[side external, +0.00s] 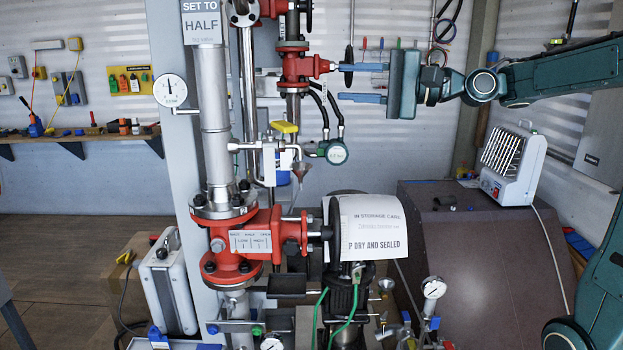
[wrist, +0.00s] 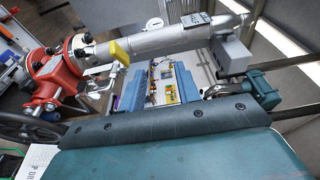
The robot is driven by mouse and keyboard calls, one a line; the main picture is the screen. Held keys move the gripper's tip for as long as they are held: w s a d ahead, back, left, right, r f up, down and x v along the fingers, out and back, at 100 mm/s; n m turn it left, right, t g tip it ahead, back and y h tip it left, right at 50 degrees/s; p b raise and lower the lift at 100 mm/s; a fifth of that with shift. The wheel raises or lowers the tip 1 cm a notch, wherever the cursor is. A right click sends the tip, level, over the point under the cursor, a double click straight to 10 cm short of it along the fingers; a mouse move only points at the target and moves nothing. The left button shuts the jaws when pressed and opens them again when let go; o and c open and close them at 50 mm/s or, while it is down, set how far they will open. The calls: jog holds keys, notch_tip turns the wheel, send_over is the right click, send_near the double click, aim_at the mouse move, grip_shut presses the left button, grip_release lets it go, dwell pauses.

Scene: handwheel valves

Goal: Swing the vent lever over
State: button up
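The vent lever (side external: 284,127) has a yellow grip and sits on a small valve on the thin branch pipe beside the tall grey pipe. Its grip lies roughly level, nearly along the branch pipe. In the wrist view the yellow lever (wrist: 120,50) shows left of the fingers. My gripper (side external: 340,82) is up and to the right of the lever, with its two blue fingers apart and pointing left. The fingers (wrist: 158,88) are open with nothing held between them in the wrist view. The gripper is clear of the lever.
A red valve (side external: 296,67) with a dark handwheel (side external: 348,66) is close to the upper finger in the picture; I cannot tell the depth. A larger red valve (side external: 262,243) and a paper sign (side external: 367,226) are below.

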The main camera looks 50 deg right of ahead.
send_near(279, 123)
jog(key=v, duration=0.4)
jog(key=shift+a+f, duration=0.1)
jog(key=shift+f, duration=0.25)
jog(key=shift+w, duration=0.15)
jog(key=shift+x, duration=6.85)
jog(key=shift+a, duration=0.1)
grip_shut()
